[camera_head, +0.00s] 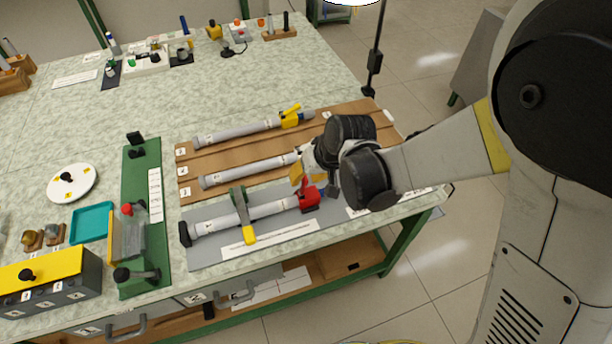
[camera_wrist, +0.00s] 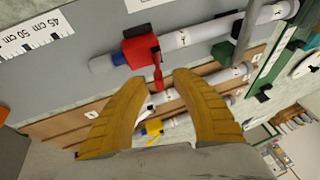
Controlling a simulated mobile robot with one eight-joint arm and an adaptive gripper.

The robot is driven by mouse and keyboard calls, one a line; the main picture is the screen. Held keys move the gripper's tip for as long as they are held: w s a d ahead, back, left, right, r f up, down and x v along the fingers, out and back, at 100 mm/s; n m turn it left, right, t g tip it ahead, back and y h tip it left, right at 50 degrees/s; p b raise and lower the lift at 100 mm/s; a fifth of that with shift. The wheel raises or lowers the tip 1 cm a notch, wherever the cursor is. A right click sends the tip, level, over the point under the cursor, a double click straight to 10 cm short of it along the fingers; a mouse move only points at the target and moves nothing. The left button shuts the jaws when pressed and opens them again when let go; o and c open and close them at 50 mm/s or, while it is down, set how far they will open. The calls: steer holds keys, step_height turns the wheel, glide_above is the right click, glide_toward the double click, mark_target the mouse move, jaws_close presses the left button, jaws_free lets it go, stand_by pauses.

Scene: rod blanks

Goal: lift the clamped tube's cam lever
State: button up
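The clamped tube (camera_head: 265,211) is pale and lies in a grey fixture (camera_head: 207,252) at the table's front. My gripper (camera_wrist: 158,79) has yellow fingers spread apart, with nothing held. In the wrist view the lever appears between the fingertips, with gaps on both sides; depth is unclear. In the head view my gripper (camera_head: 297,174) is just above the red block.
Two more tubes lie on a brown board behind: the far one (camera_head: 240,131) has a yellow cam lever (camera_head: 291,117), the middle one (camera_head: 240,171) is partly hidden by my arm. A green fixture (camera_head: 140,215) and teal tray (camera_head: 92,221) stand left. The back of the table has free room.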

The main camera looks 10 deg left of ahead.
jaws_close()
steer(key=shift+s+a+n+t+h, duration=0.3)
steer(key=shift+s+a+t+h, duration=0.25)
steer(key=shift+h, duration=0.45)
steer(key=shift+w+r, duration=0.1)
steer(key=shift+w, duration=0.05)
jaws_free()
steer(key=shift+a, duration=0.1)
